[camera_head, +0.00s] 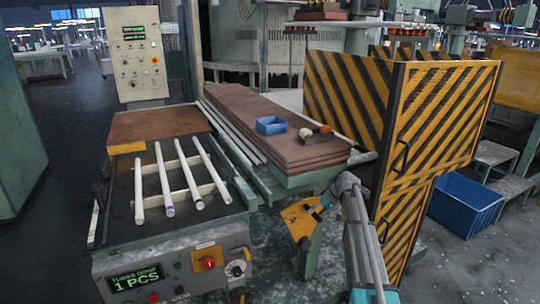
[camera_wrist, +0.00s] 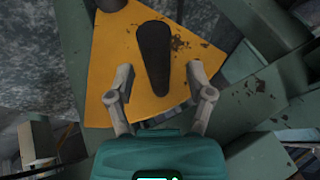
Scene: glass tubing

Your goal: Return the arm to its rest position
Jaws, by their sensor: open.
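My arm (camera_head: 362,245) reaches up from the lower right in the head view, beside the striped cabinet. My gripper (camera_wrist: 159,68) is open in the wrist view, with its two grey fingers apart. Nothing is held between them. A yellow plate (camera_wrist: 125,50) with a dark elongated shape (camera_wrist: 155,55) lies beyond the fingers in the wrist view. The yellow plate also shows in the head view (camera_head: 299,218), low beside the green frame. I cannot tell whether the fingers touch it.
Several white tubes (camera_head: 182,178) lie across rails on the machine bed at left. A brown board stack (camera_head: 250,112) carries a blue tray (camera_head: 270,125). The yellow-black striped cabinet (camera_head: 440,110) stands close to my arm. A blue crate (camera_head: 465,205) is on the floor at right.

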